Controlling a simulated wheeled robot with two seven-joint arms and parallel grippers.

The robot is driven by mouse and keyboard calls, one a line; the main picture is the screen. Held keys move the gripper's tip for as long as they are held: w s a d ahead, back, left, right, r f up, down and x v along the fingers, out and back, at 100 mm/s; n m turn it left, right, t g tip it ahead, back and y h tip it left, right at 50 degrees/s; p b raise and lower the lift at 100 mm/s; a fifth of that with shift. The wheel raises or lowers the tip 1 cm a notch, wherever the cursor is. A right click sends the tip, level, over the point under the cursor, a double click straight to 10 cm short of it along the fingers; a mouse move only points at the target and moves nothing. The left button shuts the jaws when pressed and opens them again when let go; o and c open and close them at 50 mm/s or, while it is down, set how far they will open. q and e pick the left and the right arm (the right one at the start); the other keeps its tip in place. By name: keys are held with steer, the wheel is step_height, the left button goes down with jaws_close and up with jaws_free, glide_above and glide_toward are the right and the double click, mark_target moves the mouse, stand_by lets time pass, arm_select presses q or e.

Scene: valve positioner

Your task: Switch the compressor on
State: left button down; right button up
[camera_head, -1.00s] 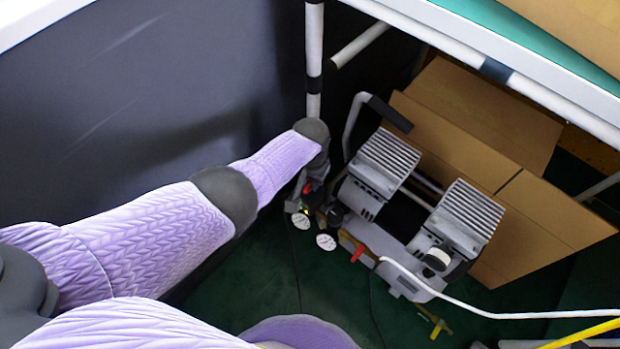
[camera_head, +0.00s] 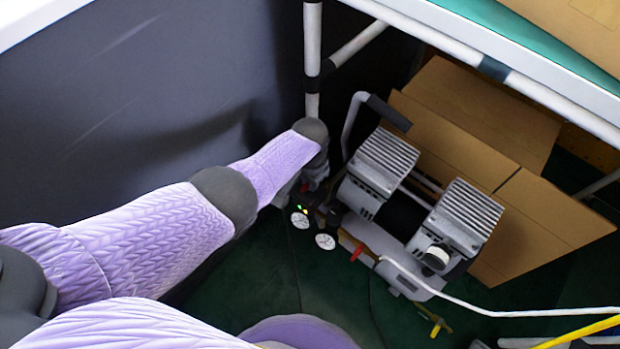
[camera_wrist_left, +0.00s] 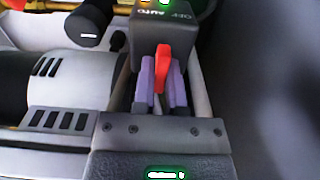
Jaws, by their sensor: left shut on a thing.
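The compressor (camera_head: 422,212), with two finned grey motor heads, stands on the dark green floor in the head view. Its black switch box (camera_wrist_left: 165,28), marked OFF and AUTO, shows at the top of the left wrist view. A red lever (camera_wrist_left: 161,66) stands out from the box. My left gripper (camera_wrist_left: 160,85) has its two purple-grey fingers on either side of the red lever, shut on it. In the head view my left gripper (camera_head: 309,182) is at the compressor's left end, mostly hidden by my wrist. My right gripper is not in view.
Two round gauges (camera_head: 325,241) sit just below my left wrist. A cardboard box (camera_head: 480,150) stands behind the compressor. A white table frame (camera_head: 500,72) runs above it, and a dark grey panel (camera_head: 150,90) is at the left.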

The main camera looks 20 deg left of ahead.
arm_select(q)
steer(key=c, duration=0.7)
jaws_free()
steer(key=shift+s, duration=0.1)
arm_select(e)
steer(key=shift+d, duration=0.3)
arm_select(q)
step_height(320, 180, up, 10)
steer(key=p, duration=0.7)
steer(key=shift+f, duration=0.1)
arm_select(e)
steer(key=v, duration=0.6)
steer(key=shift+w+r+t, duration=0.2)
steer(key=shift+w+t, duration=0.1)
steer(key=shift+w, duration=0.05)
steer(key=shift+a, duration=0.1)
